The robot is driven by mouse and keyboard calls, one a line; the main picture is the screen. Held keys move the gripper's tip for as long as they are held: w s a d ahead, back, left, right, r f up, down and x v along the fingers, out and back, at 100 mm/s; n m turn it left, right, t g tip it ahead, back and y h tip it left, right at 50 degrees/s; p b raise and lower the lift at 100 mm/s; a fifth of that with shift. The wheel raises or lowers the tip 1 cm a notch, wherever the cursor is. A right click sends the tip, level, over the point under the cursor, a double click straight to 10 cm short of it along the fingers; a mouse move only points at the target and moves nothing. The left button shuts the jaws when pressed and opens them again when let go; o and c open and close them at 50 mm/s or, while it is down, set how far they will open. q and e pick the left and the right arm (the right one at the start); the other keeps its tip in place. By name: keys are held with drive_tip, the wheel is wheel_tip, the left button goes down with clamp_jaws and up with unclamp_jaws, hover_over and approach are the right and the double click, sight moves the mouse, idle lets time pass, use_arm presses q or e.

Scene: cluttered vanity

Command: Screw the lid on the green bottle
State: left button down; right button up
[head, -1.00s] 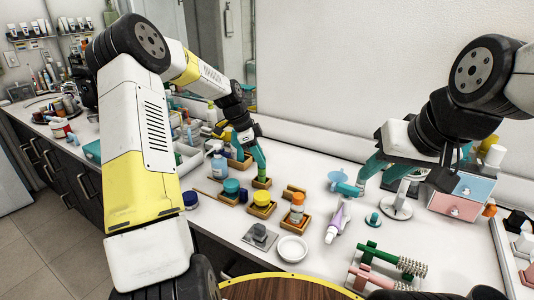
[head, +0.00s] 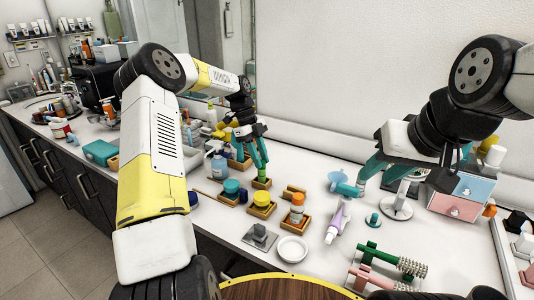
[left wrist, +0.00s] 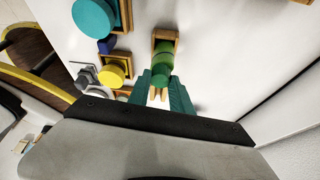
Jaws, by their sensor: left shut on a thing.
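The green bottle (head: 261,183) stands in a small wooden holder on the white counter; in the left wrist view its green top (left wrist: 164,47) shows inside the holder. My left gripper (head: 260,170) points down at it from above. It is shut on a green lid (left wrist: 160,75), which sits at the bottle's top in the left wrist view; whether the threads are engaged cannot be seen. My right gripper (head: 361,188) is low at the right, beside a light blue item (head: 338,177); its fingertips are too unclear to judge their opening.
A teal-lidded jar (head: 231,187), a yellow-lidded jar (head: 262,199) and an orange-capped bottle (head: 297,202) stand close in front. A blue pump bottle (head: 217,165) is left of the green bottle. A white dish (head: 292,249) and a purple tube (head: 336,221) lie nearer.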

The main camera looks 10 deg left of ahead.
use_arm(q)
drive_tip(key=shift+m+g, duration=0.3)
drive_tip(key=shift+m, duration=0.4)
drive_tip(key=m, duration=0.1)
drive_tip(key=m+y, duration=0.1)
drive_tip(key=m, duration=0.1)
drive_tip(key=shift+w+d+g, duration=0.1)
drive_tip(key=shift+d+g, duration=0.1)
drive_tip(key=shift+g, duration=0.2)
drive_tip(key=shift+a+m+y, duration=0.1)
drive_tip(key=shift+m+y, duration=0.2)
drive_tip(key=shift+m, duration=0.5)
drive_tip(key=shift+m+g+y, duration=0.4)
drive_tip(key=shift+m, duration=0.7)
drive_tip(key=shift+m+y, duration=0.5)
drive_tip(key=shift+m, duration=0.7)
